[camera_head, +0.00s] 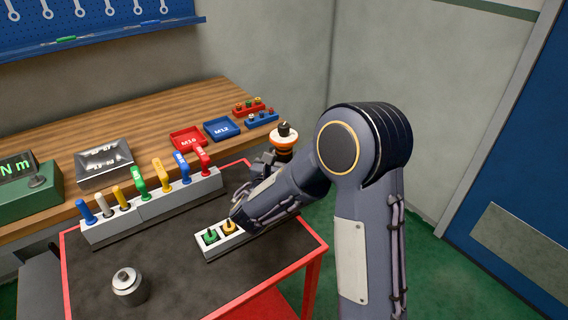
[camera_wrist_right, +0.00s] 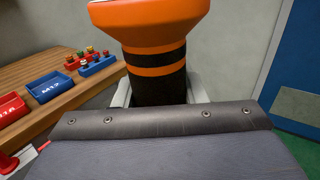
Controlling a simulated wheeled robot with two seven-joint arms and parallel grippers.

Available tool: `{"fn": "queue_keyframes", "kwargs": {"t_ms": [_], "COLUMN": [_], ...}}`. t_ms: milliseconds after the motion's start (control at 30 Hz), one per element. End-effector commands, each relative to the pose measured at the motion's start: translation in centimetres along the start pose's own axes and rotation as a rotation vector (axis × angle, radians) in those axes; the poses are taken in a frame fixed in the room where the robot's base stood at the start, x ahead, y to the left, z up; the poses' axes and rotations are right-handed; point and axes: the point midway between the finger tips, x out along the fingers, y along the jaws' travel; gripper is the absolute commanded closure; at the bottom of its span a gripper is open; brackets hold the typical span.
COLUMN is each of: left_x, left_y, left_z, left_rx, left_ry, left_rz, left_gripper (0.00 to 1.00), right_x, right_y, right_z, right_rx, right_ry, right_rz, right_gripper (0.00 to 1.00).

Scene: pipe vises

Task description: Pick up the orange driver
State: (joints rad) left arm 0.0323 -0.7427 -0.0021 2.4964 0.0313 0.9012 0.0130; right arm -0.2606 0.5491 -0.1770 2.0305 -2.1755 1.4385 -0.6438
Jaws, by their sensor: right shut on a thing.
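The orange driver (camera_head: 285,138), with a black top, is in my right gripper (camera_head: 272,161), at the far right end of the red-edged cart. In the right wrist view the driver (camera_wrist_right: 158,45) is large, with an orange body, black bands and a black lower part. The right gripper's pale fingers (camera_wrist_right: 158,92) are on both sides of that black part. My forearm hides the driver's lower end in the head view. My left gripper is not in view.
The cart top (camera_head: 180,280) carries a rack of coloured-handled tools (camera_head: 150,204), a pale block with green and yellow pieces (camera_head: 219,237) and a metal cylinder (camera_head: 128,285). A wooden bench (camera_head: 190,112) behind holds red (camera_head: 188,140) and blue (camera_head: 222,129) trays.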

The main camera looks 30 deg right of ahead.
Motion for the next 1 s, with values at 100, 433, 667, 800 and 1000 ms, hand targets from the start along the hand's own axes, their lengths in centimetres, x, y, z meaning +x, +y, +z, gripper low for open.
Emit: {"fn": "queue_keyframes", "kwargs": {"t_ms": [100, 433, 667, 800, 1000], "left_x": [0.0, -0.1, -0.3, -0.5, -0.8], "left_y": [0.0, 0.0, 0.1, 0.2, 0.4], "left_z": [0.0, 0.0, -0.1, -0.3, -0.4], "left_rx": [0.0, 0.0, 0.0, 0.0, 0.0], "left_ry": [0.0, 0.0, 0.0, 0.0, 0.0], "left_rz": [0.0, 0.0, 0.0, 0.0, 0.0], "left_gripper": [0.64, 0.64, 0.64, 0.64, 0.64], "right_x": [0.0, 0.0, 0.0, 0.0, 0.0], "right_y": [0.0, 0.0, 0.0, 0.0, 0.0], "right_z": [0.2, 0.7, 3.0, 5.4, 9.0], "right_rx": [0.003, 0.005, 0.008, 0.009, 0.009], "right_ry": [-0.004, -0.005, -0.006, -0.007, -0.007], "right_rz": [0.0, 0.0, -0.001, -0.001, -0.001], "right_gripper": [0.99, 0.99, 0.99, 0.99, 0.99]}}
